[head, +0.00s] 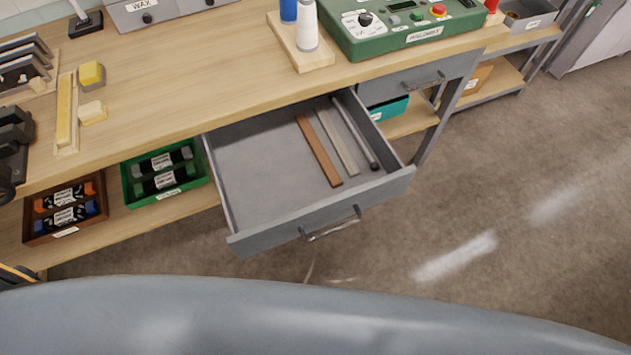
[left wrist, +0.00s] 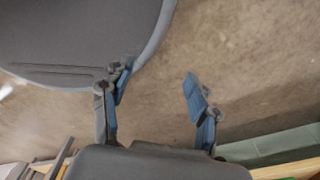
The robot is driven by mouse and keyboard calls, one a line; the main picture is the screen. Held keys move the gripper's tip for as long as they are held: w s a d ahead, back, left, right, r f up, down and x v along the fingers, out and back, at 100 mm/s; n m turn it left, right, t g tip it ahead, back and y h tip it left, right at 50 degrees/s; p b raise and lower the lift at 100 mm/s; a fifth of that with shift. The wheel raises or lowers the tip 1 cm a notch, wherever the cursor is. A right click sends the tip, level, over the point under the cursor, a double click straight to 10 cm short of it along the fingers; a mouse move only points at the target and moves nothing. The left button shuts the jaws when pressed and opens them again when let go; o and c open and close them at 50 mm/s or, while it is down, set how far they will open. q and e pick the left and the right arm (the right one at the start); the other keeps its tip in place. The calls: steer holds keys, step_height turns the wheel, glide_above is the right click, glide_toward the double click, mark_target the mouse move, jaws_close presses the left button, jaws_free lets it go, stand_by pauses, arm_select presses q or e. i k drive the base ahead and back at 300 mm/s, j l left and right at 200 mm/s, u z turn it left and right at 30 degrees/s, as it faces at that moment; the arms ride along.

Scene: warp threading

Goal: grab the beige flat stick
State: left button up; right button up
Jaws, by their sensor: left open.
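The beige flat stick (head: 338,142) lies flat in the open grey drawer (head: 252,175), in the drawer's right half. A brown flat stick (head: 319,150) lies to its left and a dark grey rod (head: 355,134) to its right, all roughly parallel with small gaps. My left gripper (left wrist: 158,85) shows in the left wrist view. It is open and empty, with blue-tipped fingers apart over bare floor. It is not in the head view, and no stick is clearly seen near it. My right gripper is in neither view.
The drawer's front with its handle (head: 331,224) sticks out from the wooden workbench (head: 190,75). A green control box (head: 400,35) and spools on a wooden base (head: 300,50) stand on top. Green (head: 137,191) and brown (head: 45,226) bins sit below left. Floor at right is clear.

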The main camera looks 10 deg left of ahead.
mark_target(62, 128)
steer(key=u, duration=1.75)
steer(key=i+j+z, duration=0.1)
steer(key=j, duration=0.25)
steer(key=i+j+z, duration=0.15)
steer(key=j, duration=0.2)
